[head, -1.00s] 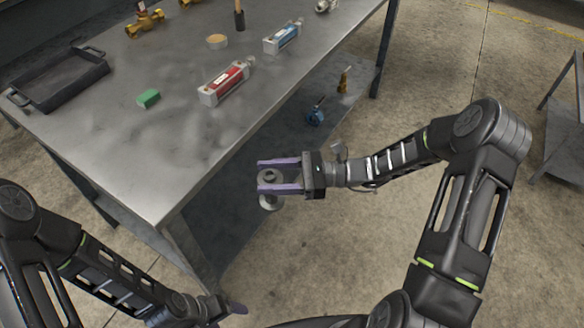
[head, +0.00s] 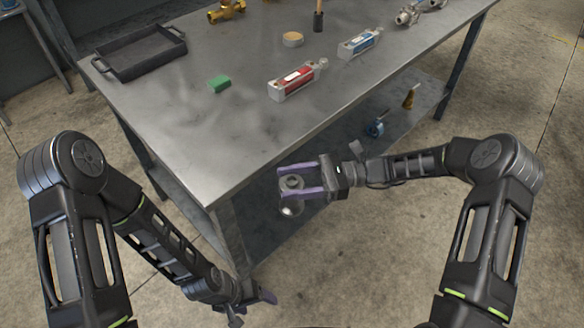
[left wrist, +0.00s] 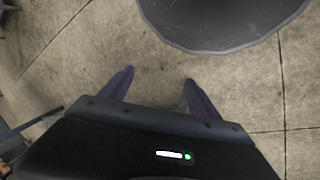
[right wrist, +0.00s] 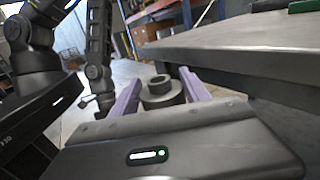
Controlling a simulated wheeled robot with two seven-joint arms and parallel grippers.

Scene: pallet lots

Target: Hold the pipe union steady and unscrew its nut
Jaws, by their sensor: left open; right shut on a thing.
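The pipe union (head: 290,210) is a grey metal round fitting with a hollow collar on top and a wider part below. My right gripper (head: 281,182) is shut on it and holds it in the air beside the bench's front corner. In the right wrist view the union (right wrist: 161,98) sits between the purple fingers (right wrist: 160,76). I cannot tell the nut apart from the body. My left gripper (head: 255,307) is low, below and left of the union, apart from it. In the left wrist view its fingers (left wrist: 158,77) are open and empty above the floor.
A lower shelf holds a blue item (head: 376,129). Bare floor lies in front.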

